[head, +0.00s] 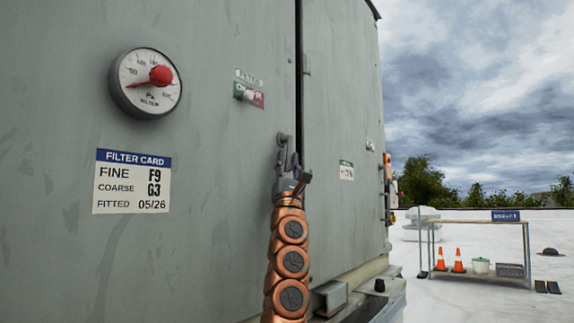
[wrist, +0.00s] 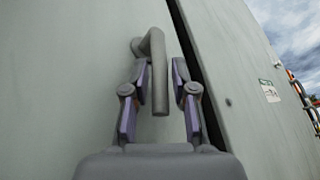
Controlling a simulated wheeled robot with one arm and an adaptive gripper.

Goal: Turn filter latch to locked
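The latch is a grey lever handle (wrist: 160,80) on the green-grey cabinet door, beside the dark door gap. Its pivot is at the top and its grip hangs straight down in the wrist view. The handle (head: 283,140) also shows in the head view, partly hidden by my gripper (head: 290,170). In the wrist view my gripper (wrist: 160,80) is open, with one finger on each side of the handle. Narrow gaps show between the handle and the fingers. A small indicator plate (head: 249,96) with green and red parts sits up and left under a label; its wording is hard to read.
The right door (head: 338,110) carries a small label. A rack (head: 480,228) with cones and a bucket stands far off on the open white roof.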

